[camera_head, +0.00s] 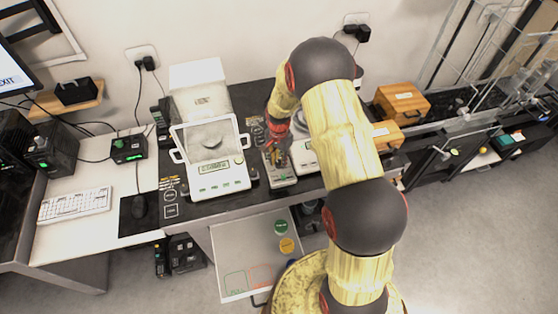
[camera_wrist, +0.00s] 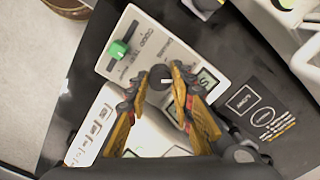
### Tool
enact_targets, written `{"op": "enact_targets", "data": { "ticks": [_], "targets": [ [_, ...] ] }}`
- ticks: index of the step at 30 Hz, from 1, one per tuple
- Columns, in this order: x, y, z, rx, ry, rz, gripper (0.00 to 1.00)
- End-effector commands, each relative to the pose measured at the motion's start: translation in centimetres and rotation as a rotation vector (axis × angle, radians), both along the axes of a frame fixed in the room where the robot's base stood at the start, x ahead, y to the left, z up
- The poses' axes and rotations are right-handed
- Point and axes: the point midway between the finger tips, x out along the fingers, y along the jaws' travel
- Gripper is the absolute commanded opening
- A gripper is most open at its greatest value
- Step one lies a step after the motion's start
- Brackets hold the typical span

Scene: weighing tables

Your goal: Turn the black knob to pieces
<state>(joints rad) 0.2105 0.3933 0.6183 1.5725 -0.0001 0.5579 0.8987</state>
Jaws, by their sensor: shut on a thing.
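The black knob (camera_wrist: 160,77) sits on a pale grey control panel (camera_wrist: 175,45) in the wrist view, with a short white mark on its face. My gripper (camera_wrist: 160,80) is shut on the knob, one fingertip on each side of it. The small labels near the knob are too blurred to read. A green slider cap (camera_wrist: 118,49) sits in a slot on the same panel. A small greenish display (camera_wrist: 206,80) is partly behind one finger. In the head view the device (camera_head: 281,178) stands on the dark table, and my gripper (camera_head: 278,148) covers its knob.
A white balance (camera_head: 212,170) with an open lid stands just left of the device. Another pale device (camera_head: 303,155) is close on the right, partly behind my arm. Wooden boxes (camera_head: 402,102) stand farther right. A keyboard (camera_head: 75,205) lies on the left desk.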

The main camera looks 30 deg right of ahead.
Motion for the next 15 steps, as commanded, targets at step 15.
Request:
{"op": "enact_targets", "data": {
  "ticks": [15],
  "targets": [
    [0.09,0.01,0.06,0.000,-0.002,-0.052,0.00]
  ]
}}
